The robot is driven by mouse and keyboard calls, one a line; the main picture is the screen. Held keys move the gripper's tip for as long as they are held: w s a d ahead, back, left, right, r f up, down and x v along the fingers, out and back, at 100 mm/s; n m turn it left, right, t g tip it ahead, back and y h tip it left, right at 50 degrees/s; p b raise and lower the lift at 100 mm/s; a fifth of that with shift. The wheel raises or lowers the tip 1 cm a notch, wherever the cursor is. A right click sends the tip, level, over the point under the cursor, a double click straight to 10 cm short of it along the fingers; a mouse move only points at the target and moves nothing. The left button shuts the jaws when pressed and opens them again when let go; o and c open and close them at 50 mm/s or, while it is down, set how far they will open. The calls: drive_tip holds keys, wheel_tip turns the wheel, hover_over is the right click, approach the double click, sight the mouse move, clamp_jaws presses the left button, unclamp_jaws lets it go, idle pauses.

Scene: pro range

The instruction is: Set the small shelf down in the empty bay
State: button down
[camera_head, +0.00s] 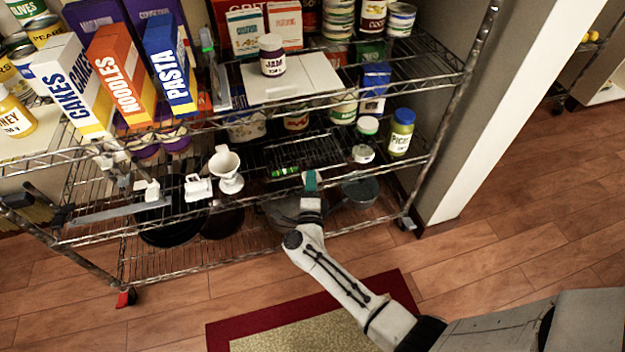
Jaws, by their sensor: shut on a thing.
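What looks like the small shelf is a dark wire rack (308,151) on the middle level of the wire shelving, between a white pitcher-like cup and some jars. My gripper (310,181) is at the front edge of that level, just in front of the rack, and is shut. Its fingertips look teal, and the grasp itself is too small to see clearly. The gap around the rack looks like the bay. I cannot tell whether the rack rests on the level or is held slightly above it.
The white cup (226,169) stands left of the rack. A white-lidded jar (365,139) and a pickle jar (401,132) stand right. A jam jar (272,55) sits on a white board (318,74) above. A grey pot (360,190) is below. The wood floor (510,215) is open at right.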

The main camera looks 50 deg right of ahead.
drive_tip(key=shift+f+b, duration=1.7)
drive_tip(key=shift+f, duration=0.55)
drive_tip(key=shift+f+b, duration=0.35)
drive_tip(key=shift+f, duration=0.1)
drive_tip(key=c, duration=1)
unclamp_jaws()
drive_tip(key=shift+s+a, duration=0.1)
drive_tip(key=shift+s+a+p, duration=0.4)
drive_tip(key=shift+s+a, duration=0.15)
drive_tip(key=shift+s, duration=0.25)
drive_tip(key=shift+s+a+p, duration=0.45)
drive_tip(key=shift+s+a, duration=0.05)
drive_tip(key=shift+s, duration=0.25)
drive_tip(key=shift+s+a+p, duration=0.4)
drive_tip(key=shift+s+a, duration=0.15)
drive_tip(key=shift+s, duration=0.25)
drive_tip(key=shift+r+p, duration=2.85)
drive_tip(key=shift+r, duration=0.15)
